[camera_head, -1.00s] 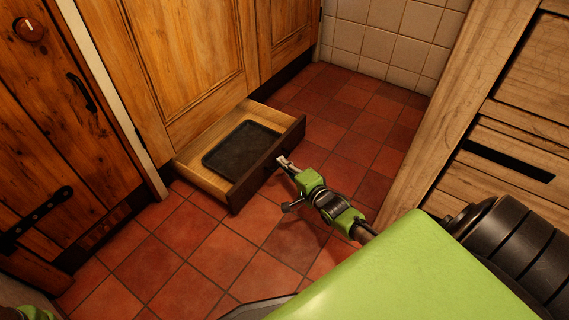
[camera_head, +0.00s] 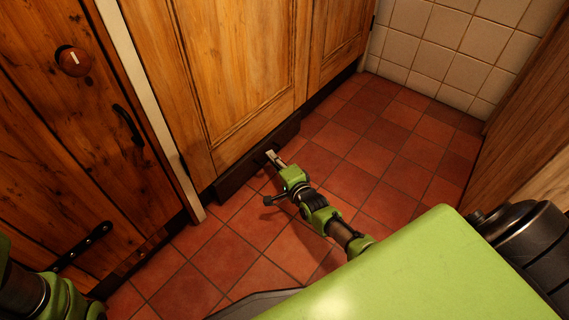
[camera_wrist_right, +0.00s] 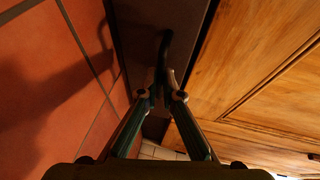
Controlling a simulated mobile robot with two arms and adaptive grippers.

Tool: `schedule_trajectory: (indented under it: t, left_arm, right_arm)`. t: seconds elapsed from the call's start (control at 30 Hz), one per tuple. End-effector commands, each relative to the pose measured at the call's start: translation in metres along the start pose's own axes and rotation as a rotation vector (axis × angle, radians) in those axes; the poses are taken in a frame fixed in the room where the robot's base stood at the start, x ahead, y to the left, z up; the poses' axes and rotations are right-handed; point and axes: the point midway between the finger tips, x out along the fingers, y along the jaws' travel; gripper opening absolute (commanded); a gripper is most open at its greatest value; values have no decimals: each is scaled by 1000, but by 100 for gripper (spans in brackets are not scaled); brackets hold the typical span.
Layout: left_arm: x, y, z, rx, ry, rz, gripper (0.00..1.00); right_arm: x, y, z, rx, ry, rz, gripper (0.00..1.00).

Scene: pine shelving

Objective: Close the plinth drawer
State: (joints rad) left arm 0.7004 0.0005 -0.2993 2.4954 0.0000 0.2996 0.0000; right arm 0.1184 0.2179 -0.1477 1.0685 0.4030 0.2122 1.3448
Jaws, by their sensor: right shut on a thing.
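The plinth drawer (camera_head: 235,178) has a dark front at the foot of the pine cabinet. Its inside and the tray in it are hidden. In the head view my right gripper (camera_head: 273,157) is at the middle of the drawer front. In the right wrist view the gripper (camera_wrist_right: 161,94) is shut on the dark drawer handle (camera_wrist_right: 164,48), against the drawer front (camera_wrist_right: 135,35). My left arm shows at the bottom left, but its gripper is out of view.
The pine cabinet doors (camera_head: 235,80) are shut above the drawer. A wooden door with a black handle (camera_head: 128,125) stands at the left. The red tiled floor (camera_head: 380,150) is clear to the right, up to a white tiled wall (camera_head: 440,45) and wooden furniture (camera_head: 530,120).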

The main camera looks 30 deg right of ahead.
Motion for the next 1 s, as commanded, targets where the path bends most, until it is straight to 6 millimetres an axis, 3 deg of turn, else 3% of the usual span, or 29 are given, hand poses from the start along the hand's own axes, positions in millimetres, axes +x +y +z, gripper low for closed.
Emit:
schedule_trajectory:
  t: [0.1, 0.3, 0.8, 0.83, 0.9, 1.0]
  left_arm:
    - [-8, 2, -7, 0, 7, 0, 21]
    - [-13, 3, -12, 0, 13, 0, 21]
    - [-16, 4, -6, -1, 2, 0, 21]
    - [-16, 4, -6, -1, 2, 0, 21]
    - [-16, 4, -6, -1, 2, 0, 21]
    - [-16, 4, -6, -1, 1, 0, 21]
  right_arm:
    - [18, -1, 8, 2, 0, -1, 0]
    - [34, -5, 15, 2, 0, 2, 0]
    - [41, -10, 18, 1, 0, 0, 0]
    - [41, -10, 17, 1, 0, 0, 11]
    - [41, -10, 17, 1, 0, 0, 23]
    - [41, -10, 17, 0, 0, 0, 23]
